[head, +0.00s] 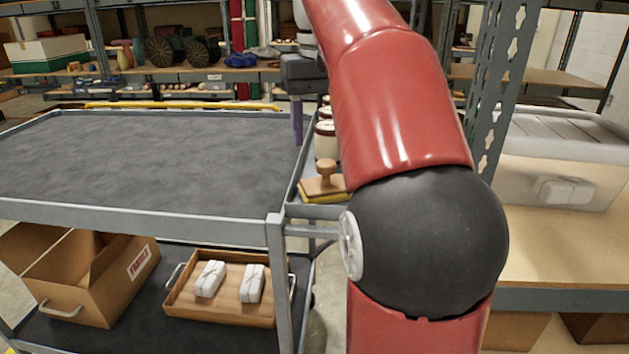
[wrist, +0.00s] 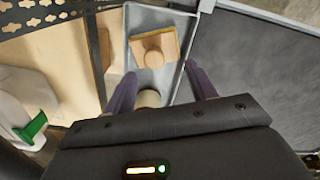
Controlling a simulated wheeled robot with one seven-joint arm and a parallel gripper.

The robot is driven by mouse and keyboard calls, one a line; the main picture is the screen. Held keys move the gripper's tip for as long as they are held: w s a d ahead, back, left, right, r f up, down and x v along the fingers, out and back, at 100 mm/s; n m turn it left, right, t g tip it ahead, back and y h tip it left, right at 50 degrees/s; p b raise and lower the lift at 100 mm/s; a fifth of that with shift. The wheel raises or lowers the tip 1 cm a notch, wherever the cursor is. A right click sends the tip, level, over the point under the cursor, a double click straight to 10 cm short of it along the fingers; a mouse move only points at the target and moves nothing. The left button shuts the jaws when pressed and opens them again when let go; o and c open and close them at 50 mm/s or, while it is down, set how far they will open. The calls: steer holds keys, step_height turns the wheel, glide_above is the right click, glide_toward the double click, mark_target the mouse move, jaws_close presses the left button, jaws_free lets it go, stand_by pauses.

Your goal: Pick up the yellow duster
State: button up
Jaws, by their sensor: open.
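The yellow duster (head: 322,188) has a wooden block with a round knob on top and a yellow pad beneath. It lies in a narrow grey side tray (head: 306,166) on the end of the cart, partly hidden by my arm in the head view. In the wrist view the duster (wrist: 170,42) is in the tray, ahead of my fingertips. My gripper (wrist: 160,72) is open and empty, its purple fingers apart. In the head view my gripper (head: 297,122) points down above the tray, farther back than the duster.
Pale jars with dark lids (head: 326,140) stand in the tray behind the duster. The cart's dark top (head: 150,150) is clear. A lower shelf holds a cardboard box (head: 95,280) and a wooden tray (head: 215,314) with white packets. A metal shelf upright (head: 497,90) stands right of my arm.

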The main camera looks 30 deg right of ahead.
mark_target(326, 162)
steer(key=f+b, duration=0.1)
steer(key=f, duration=0.4)
steer(key=d+f+b, duration=0.1)
steer(key=f, duration=0.1)
steer(key=shift+f+b, duration=0.25)
steer(key=shift+b, duration=0.1)
steer(key=c, duration=1.1)
